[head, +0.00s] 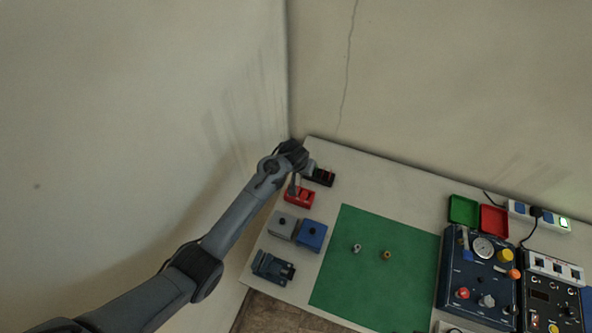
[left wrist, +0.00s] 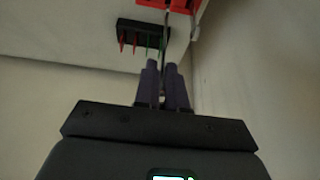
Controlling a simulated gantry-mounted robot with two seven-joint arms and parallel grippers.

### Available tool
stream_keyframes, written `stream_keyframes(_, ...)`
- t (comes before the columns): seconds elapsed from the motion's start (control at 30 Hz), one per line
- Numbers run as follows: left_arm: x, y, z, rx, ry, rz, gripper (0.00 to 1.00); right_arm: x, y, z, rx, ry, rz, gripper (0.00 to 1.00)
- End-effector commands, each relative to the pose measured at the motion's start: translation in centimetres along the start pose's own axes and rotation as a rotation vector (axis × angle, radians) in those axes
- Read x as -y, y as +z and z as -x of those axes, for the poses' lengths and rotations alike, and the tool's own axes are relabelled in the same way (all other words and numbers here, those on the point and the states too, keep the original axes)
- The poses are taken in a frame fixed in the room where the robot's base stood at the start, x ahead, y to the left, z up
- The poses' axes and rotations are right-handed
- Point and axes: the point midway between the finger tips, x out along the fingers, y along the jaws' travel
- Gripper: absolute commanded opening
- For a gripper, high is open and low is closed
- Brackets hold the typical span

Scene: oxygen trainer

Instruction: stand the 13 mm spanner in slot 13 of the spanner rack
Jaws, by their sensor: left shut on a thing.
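The red spanner rack (head: 302,198) stands near the left edge of the table. Part of the red rack also shows at the top of the left wrist view (left wrist: 182,5). My left gripper (left wrist: 164,68) is shut on a thin grey spanner (left wrist: 166,38), whose far end reaches to the red rack. In the head view the spanner (head: 293,186) stands at the rack's left part, below my left wrist. I cannot tell whether it sits in a slot, and no slot or size numbers are readable. My right gripper is not in view.
A black holder (head: 320,177) with red and green pins stands beside the rack. Grey (head: 282,225) and blue (head: 312,235) boxes stand in front of it. A green mat (head: 375,275) carries two small fittings. Walls stand close on the left and behind.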

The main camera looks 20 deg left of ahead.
Motion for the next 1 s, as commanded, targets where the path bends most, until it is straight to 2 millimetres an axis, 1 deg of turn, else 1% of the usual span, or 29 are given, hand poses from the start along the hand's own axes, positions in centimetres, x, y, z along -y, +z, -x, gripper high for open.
stream_keyframes(0.33,0.1,-0.1,0.0,-0.001,-0.002,0.002,0.0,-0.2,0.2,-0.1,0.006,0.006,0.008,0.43)
stream_keyframes(0.57,0.1,-0.1,0.2,0.001,-0.002,0.002,0.0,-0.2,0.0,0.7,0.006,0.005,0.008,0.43)
stream_keyframes(1.0,0.1,1.2,-2.9,0.0,-0.001,0.002,0.0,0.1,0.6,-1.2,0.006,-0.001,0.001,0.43)
